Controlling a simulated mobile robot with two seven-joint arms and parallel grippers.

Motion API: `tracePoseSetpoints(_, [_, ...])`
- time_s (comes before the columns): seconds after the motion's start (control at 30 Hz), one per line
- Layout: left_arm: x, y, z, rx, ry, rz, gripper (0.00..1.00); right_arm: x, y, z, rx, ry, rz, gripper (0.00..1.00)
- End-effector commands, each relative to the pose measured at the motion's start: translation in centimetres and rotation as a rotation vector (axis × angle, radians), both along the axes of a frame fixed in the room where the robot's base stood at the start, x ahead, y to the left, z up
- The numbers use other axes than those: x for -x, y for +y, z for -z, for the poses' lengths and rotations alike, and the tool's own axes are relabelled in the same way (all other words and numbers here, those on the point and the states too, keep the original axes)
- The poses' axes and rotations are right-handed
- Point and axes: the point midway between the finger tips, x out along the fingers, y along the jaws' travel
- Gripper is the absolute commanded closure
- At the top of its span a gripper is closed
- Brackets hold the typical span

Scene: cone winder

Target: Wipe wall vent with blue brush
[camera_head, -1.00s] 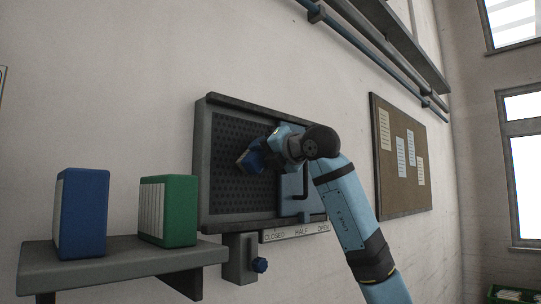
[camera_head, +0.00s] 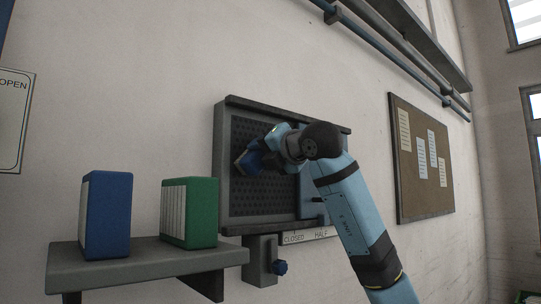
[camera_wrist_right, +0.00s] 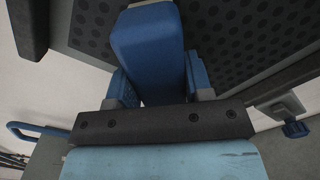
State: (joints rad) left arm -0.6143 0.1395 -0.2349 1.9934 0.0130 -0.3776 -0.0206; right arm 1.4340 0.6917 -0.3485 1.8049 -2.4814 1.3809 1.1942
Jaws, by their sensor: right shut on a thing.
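The wall vent (camera_head: 262,198) is a dark perforated panel in a grey frame on the wall; it also fills the top of the right wrist view (camera_wrist_right: 240,40). My right gripper (camera_head: 268,150) is in front of the vent's upper middle. It is shut on the blue brush (camera_head: 250,159), a blue block that stands out between the fingers in the right wrist view (camera_wrist_right: 150,48). The brush is at the perforated face; I cannot tell whether it touches. A light blue sliding plate (camera_head: 311,198) covers the vent's right part, partly behind my arm. My left gripper is not in view.
A grey shelf (camera_head: 150,257) at the lower left holds a blue binder (camera_head: 108,215) and a green binder (camera_head: 190,212). A bracket with a blue knob (camera_head: 280,267) is below the vent. A cork board (camera_head: 421,160) hangs to the right; pipes (camera_head: 390,55) run above.

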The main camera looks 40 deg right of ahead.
Motion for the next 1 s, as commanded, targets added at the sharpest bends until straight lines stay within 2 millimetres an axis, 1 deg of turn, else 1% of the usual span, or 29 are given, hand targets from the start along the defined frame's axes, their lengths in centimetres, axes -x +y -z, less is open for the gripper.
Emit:
tracePoseSetpoints(0.1, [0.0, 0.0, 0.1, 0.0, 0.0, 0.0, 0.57, 0.1, 1.2, 0.0, 0.001, 0.0, -0.003, 0.72])
tracePoseSetpoints(0.2, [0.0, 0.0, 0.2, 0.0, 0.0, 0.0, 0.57, 0.2, 1.9, 0.0, 0.001, -0.001, -0.002, 0.72])
tracePoseSetpoints(0.57, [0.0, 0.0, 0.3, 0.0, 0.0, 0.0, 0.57, 0.4, 1.9, 0.0, 0.0, -0.001, 0.0, 0.72])
tracePoseSetpoints(0.67, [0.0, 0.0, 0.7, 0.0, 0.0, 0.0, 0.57, 1.2, 1.9, 0.1, 0.0, -0.001, -0.001, 0.72])
tracePoseSetpoints(1.0, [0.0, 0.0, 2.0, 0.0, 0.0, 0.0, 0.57, 4.6, 1.6, 0.1, 0.0, -0.003, 0.0, 0.72])
